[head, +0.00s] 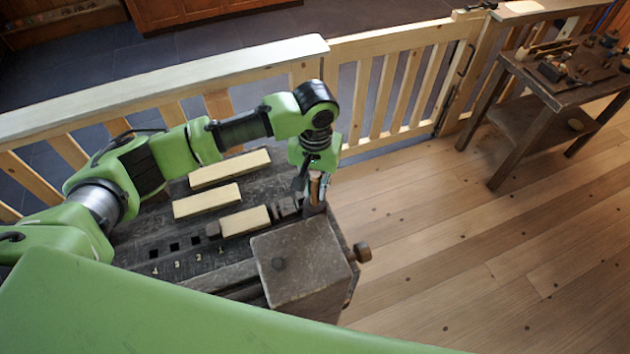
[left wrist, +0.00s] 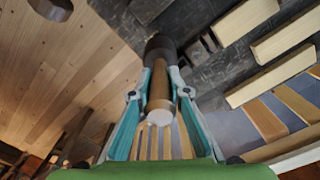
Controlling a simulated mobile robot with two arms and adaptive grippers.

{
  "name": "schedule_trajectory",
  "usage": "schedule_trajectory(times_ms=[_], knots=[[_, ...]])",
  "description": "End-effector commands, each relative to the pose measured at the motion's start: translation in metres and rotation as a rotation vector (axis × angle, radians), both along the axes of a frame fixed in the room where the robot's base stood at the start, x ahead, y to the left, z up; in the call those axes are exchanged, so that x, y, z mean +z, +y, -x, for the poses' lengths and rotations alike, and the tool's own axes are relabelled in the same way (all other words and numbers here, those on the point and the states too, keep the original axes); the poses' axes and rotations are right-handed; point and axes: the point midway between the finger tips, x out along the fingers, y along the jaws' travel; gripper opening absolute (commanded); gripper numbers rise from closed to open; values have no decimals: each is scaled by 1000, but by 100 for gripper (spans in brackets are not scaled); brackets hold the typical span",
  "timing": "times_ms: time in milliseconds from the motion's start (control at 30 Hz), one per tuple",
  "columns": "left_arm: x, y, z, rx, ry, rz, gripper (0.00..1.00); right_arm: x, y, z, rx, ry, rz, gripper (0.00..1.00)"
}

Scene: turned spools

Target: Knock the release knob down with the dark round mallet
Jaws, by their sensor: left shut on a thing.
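The dark round mallet (head: 315,207) is in my left gripper (head: 317,180), at the far right corner of the workbench (head: 180,308). In the left wrist view, my left gripper (left wrist: 161,80) is shut on the wooden handle, and the dark mallet head (left wrist: 159,46) lies beyond the fingertips. I cannot tell whether the head touches the bench. A brown round knob (head: 362,252) sticks out at the bench's right side. Which of these is the release knob is unclear. My right gripper is out of view.
Several pale wooden bars (head: 207,201) lie on the bench behind the block (head: 310,250), beside a row of square holes. A wooden railing (head: 180,80) runs behind the bench. A side table (head: 560,80) with tools stands at the far right. The floor between is clear.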

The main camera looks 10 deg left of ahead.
Motion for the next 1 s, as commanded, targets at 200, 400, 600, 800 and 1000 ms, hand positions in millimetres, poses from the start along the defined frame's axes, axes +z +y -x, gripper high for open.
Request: schedule_trajectory(times_ms=[200, 400, 600, 800, 1000], knots=[[0, 0, 0, 0, 0, -1, 0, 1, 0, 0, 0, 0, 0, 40], [13, 0, 0, 1, 1, -1, 0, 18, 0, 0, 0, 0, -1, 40], [28, 0, 0, 1, -1, 0, 0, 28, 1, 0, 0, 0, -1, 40], [32, 0, 0, 1, 0, -1, 0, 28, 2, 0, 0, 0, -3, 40], [35, 0, 0, 0, -1, 0, 0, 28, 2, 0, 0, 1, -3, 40]])
